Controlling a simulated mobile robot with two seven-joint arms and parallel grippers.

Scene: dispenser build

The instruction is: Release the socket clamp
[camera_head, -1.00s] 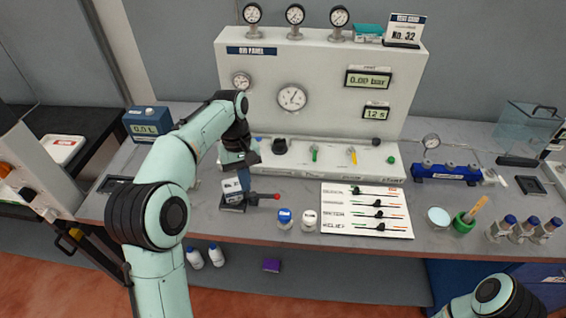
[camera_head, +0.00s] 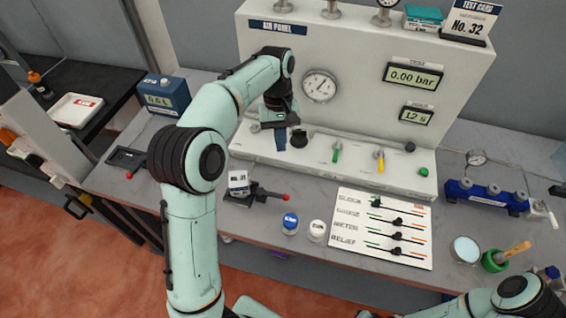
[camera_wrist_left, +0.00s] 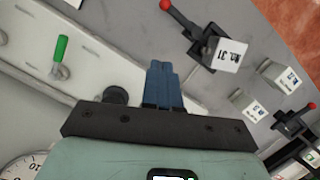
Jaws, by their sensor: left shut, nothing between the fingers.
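The socket clamp (camera_head: 262,194) is a small black fixture on the bench with a lever that ends in a red knob (camera_head: 286,197) pointing right. A white block (camera_head: 238,181) stands in it. In the left wrist view the clamp (camera_wrist_left: 207,44) holds the white block (camera_wrist_left: 230,54), marked No. 31, and its lever with the red knob (camera_wrist_left: 166,5) points to the upper left. My left gripper (camera_head: 280,138) is shut and empty, above and behind the clamp near the panel ledge. Its blue fingers (camera_wrist_left: 164,86) are together, apart from the clamp. My right gripper is out of view.
The air panel (camera_head: 350,60) rises behind, with a green handle (camera_head: 337,152) and a yellow handle (camera_head: 380,155) on its ledge.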

